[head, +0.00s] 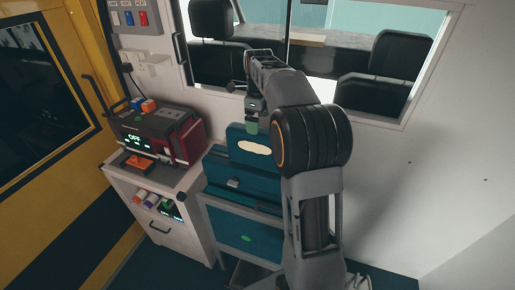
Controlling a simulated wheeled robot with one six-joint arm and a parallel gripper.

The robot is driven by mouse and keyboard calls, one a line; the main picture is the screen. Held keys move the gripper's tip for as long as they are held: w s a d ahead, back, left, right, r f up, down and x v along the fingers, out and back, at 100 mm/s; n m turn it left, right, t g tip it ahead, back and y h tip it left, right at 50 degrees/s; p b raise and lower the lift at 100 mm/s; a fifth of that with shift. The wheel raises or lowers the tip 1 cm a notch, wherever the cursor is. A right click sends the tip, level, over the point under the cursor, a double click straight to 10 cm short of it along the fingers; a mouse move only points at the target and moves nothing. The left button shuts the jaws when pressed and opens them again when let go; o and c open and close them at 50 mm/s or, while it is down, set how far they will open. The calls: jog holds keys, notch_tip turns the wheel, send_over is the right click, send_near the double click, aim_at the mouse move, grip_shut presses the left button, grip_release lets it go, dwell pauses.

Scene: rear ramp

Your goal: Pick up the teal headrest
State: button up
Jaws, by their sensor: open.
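A teal upright panel (238,141) with a pale oval on its face stands below the window, at the top of a teal seat-like unit (225,175). It looks like the headrest, though its edges against the part below are hard to tell. My arm covers its right side. My gripper (251,124) hangs from the bent arm at the panel's upper edge, pointing down, with a green part at its tip. It looks open, with nothing visible held in it. Whether it touches the panel cannot be told.
Left of the teal unit, a white cabinet (170,232) carries a red and black device (160,134) reading "OFF". Small colored items sit on the device and in the cabinet's shelf. A window (320,58) opens onto dark seats (395,60) behind. White wall stands at right.

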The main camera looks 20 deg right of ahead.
jog(key=shift+f+p, duration=0.95)
jog(key=shift+f, duration=2.85)
jog(key=shift+c, duration=0.4)
jog(key=c, duration=1.6)
jog(key=shift+w+r, duration=0.1)
jog(key=shift+c, duration=0.5)
notch_tip(320, 180, up, 18)
send_over(258, 136)
jog(key=w+d, duration=0.1)
jog(key=w, duration=0.2)
jog(key=shift+d+b, duration=0.2)
jog(key=shift+b, duration=0.15)
